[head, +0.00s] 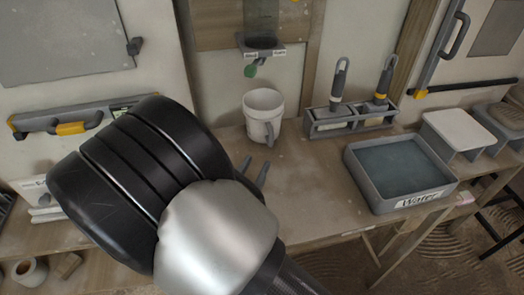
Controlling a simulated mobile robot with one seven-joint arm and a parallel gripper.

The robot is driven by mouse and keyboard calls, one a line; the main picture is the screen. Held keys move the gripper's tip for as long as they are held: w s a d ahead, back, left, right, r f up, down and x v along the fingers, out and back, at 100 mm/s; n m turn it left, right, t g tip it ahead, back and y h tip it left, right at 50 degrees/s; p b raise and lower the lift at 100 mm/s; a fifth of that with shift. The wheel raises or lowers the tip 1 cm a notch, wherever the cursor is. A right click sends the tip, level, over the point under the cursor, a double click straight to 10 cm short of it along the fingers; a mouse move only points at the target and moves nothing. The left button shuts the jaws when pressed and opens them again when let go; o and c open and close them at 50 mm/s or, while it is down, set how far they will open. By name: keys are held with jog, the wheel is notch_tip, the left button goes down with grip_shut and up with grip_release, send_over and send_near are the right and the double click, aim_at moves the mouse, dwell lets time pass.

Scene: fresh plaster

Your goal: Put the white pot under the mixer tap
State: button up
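The white pot (262,117) stands upright on the wooden table, its handle toward the front right. The mixer tap (251,70), with a green part, hangs beneath a grey labelled dispenser (262,52) on the back wall. The pot is below it in the picture, slightly to the right; I cannot tell whether it is directly beneath. My gripper (254,171) is in front of the pot and apart from it. Its two dark fingertips show with a gap between them, open and empty. My arm hides the rest of the gripper and the table's left part.
A grey rack (350,121) with two upright brushes stands right of the pot. A grey water tray (447,185) sits at the table's front right. A white-topped stand (456,129) is beyond it. Bare table (305,185) lies between pot and tray. A level (70,118) hangs left.

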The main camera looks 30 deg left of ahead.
jog(key=shift+s+d, duration=0.15)
jog(key=shift+s, duration=1.15)
jog(key=w+d+r+m+g+h, duration=0.2)
jog(key=w+d+m+h, duration=0.15)
jog(key=d, duration=0.25)
jog(key=w+d+r+m+g+h, duration=0.1)
jog(key=w+d+r+m+h, duration=0.1)
jog(key=d+r+m+h, duration=0.3)
jog(key=w+d+m+g+h, duration=0.2)
jog(key=d+m, duration=0.1)
jog(key=d, duration=0.5)
jog(key=s+d+r+m+g+h, duration=0.1)
jog(key=s+d+r+m+g, duration=0.15)
jog(key=d+m+g, duration=0.7)
jog(key=s+d+r+m+g+y, duration=0.15)
jog(key=s+d+m+y, duration=0.25)
jog(key=s+d+m, duration=0.5)
notch_tip(320, 180, up, 8)
jog(key=m+t+y, duration=0.3)
jog(key=m+y, duration=0.2)
jog(key=m, duration=0.2)
jog(key=shift+s+d+f+t, duration=0.25)
jog(key=shift+s+d+t, duration=0.05)
jog(key=shift+d+t, duration=0.15)
jog(key=shift+s, duration=0.1)
